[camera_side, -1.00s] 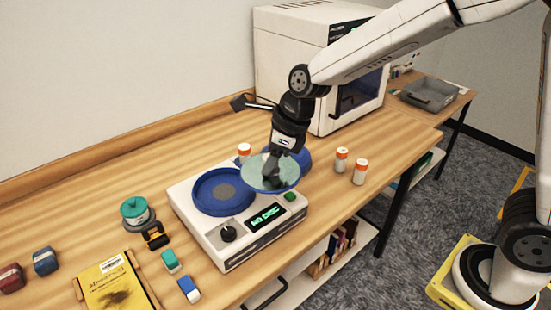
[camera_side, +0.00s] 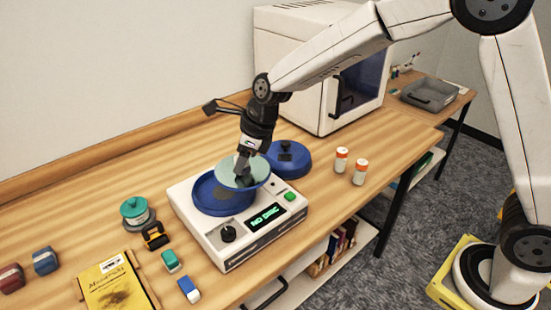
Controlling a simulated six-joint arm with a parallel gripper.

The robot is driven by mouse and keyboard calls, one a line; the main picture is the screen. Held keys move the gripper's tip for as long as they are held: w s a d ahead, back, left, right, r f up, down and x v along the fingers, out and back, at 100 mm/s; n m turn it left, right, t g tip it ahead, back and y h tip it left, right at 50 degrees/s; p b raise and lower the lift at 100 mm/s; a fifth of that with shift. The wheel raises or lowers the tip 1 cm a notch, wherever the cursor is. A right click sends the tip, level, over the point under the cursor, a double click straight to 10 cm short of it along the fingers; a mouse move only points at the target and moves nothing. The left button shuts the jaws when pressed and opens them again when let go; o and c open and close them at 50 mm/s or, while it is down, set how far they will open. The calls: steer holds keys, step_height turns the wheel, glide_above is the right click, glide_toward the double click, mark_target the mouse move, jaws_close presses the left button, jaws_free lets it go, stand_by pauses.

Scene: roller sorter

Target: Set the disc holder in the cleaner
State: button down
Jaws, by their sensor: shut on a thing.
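The cleaner (camera_side: 257,237) is a white box with a round blue basin (camera_side: 209,203), a black knob, a green button and a display reading "NO DISC". My gripper (camera_side: 243,176) points down over the right part of the basin. It is shut on the disc holder (camera_side: 229,170), which carries a pale green disc. The disc holder is tilted and overlaps the basin's back right rim in this view. I cannot tell whether it touches the basin. My gripper hides part of the disc.
A blue lid (camera_side: 288,158) with a dark knob lies behind the cleaner. Two orange-capped bottles (camera_side: 341,160) stand to the right. A teal spool (camera_side: 135,211), small blocks and a yellow book (camera_side: 116,285) lie left. A white machine (camera_side: 300,75) stands behind.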

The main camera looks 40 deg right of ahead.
glide_above(218, 191)
steer(key=s+d, duration=0.1)
steer(key=s, duration=0.1)
step_height(218, 191, down, 6)
steer(key=shift+w+f, duration=0.1)
steer(key=shift+w, duration=0.05)
steer(key=shift+w+f, duration=0.3)
steer(key=shift+f, duration=1.55)
steer(key=shift+f, duration=0.15)
steer(key=shift+c, duration=1.2)
jaws_free()
